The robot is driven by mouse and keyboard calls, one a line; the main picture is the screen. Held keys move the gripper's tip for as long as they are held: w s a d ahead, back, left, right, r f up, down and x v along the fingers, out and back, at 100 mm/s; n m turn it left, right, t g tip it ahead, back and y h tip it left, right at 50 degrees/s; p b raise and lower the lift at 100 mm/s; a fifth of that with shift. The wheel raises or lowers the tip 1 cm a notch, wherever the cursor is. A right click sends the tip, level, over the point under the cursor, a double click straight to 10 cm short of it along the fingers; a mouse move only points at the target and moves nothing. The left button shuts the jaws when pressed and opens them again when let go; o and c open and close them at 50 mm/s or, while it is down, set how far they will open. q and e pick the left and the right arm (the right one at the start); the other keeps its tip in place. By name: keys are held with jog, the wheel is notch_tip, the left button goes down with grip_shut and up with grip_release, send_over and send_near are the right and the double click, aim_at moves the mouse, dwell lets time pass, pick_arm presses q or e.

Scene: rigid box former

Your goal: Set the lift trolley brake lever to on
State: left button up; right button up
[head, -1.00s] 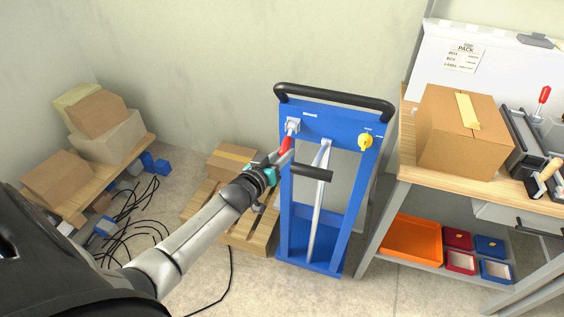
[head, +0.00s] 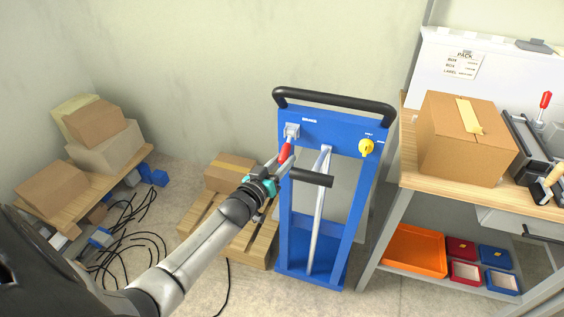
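The blue lift trolley (head: 298,225) stands upright with a black push bar (head: 335,105) on top. Its brake lever (head: 286,150) has a red grip on a pale mount at the trolley's upper left, beside a small white label. The lever points down and slightly left, toward the camera. My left gripper (head: 281,164) is at the lower end of the red grip. Its fingers overlap the grip, and I cannot tell whether they are closed on it. My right gripper is not in view.
A yellow knob (head: 366,148) is at the trolley's upper right, and a black handle (head: 312,177) sticks out below the lever. A workbench (head: 420,184) with a carton (head: 466,140) stands close on the right. A pallet (head: 245,245) and loose black cables (head: 135,230) lie left.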

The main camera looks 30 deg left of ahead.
pick_arm(q)
jog(key=shift+o, duration=1.4)
jog(key=s+r+p, duration=0.1)
jog(key=s+p, duration=0.1)
jog(key=s, duration=1.3)
jog(key=shift+d, duration=0.45)
jog(key=s+d+f+g+b, duration=0.1)
jog(key=s+d+f+g, duration=0.15)
jog(key=f, duration=0.65)
jog(key=s+d+f+m+g, duration=0.15)
jog(key=s+f, duration=0.25)
jog(key=f, duration=0.5)
jog(key=s+d+f+g+b, duration=0.1)
jog(key=s+f+g, duration=0.25)
jog(key=f, duration=0.55)
jog(key=s+d+f+m+g+b, duration=0.1)
jog(key=s+d+f+g, duration=0.3)
jog(key=s+f, duration=0.4)
jog(key=s+d+f+m+g+h, duration=0.1)
jog(key=s+d+f+m+g, duration=0.2)
jog(key=s+f, duration=0.5)
jog(key=s+d+g, duration=0.1)
jog(key=s, duration=0.6)
jog(key=shift+s+f+m+g+b, duration=0.15)
jog(key=shift+s+m+g+b, duration=0.2)
jog(key=shift+s, duration=0.05)
